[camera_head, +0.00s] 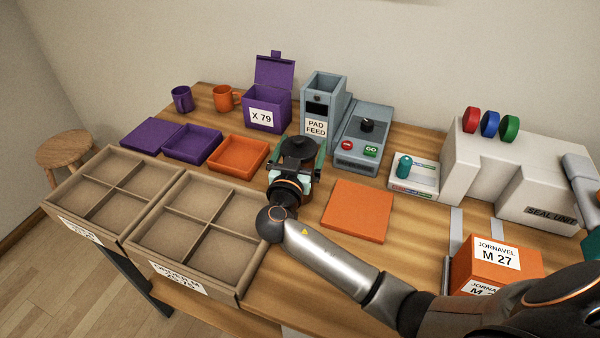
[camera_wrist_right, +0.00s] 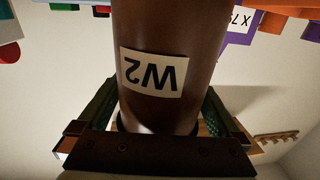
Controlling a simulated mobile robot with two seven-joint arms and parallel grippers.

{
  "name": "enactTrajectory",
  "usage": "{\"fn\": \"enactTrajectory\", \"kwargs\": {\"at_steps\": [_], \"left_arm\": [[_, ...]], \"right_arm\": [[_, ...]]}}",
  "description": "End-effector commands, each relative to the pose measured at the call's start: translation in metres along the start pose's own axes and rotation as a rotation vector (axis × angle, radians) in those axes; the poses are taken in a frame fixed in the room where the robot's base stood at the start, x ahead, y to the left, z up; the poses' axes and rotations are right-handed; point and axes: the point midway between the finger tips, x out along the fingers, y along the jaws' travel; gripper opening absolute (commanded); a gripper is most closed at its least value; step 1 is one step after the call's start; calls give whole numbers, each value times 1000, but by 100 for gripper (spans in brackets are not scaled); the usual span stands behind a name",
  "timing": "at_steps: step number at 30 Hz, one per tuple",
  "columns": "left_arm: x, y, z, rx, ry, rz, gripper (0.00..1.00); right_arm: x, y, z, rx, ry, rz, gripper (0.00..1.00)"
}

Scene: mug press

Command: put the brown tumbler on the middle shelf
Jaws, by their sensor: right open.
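The brown tumbler (camera_wrist_right: 172,40) fills the middle of the right wrist view, with a white label reading W2 that appears upside down. My right gripper (camera_wrist_right: 160,105) is open, with one finger on each side of the tumbler's near end. Whether the fingers touch it is not clear. I cannot make out the middle shelf in either view. My left gripper is not in view.
Two divided boxes (camera_head: 128,232) stand at the left front. The orange tray (camera_head: 238,168) and orange plate (camera_head: 358,211) flank my gripper. The pad feed unit (camera_head: 322,88) and grey GO machine (camera_head: 360,135) stand behind. The white seal unit (camera_head: 490,150) is at right.

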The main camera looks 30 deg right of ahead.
Motion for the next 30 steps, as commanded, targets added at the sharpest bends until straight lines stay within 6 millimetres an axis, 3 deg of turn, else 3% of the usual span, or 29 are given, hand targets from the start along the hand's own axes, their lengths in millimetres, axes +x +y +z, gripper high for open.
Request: {"fn": "enactTrajectory", "kwargs": {"at_steps": [3,30], "left_arm": [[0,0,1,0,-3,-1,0],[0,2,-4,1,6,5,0]], "right_arm": [[0,0,0,0,0,0,99],[0,0,0,0,1,0,0]]}}
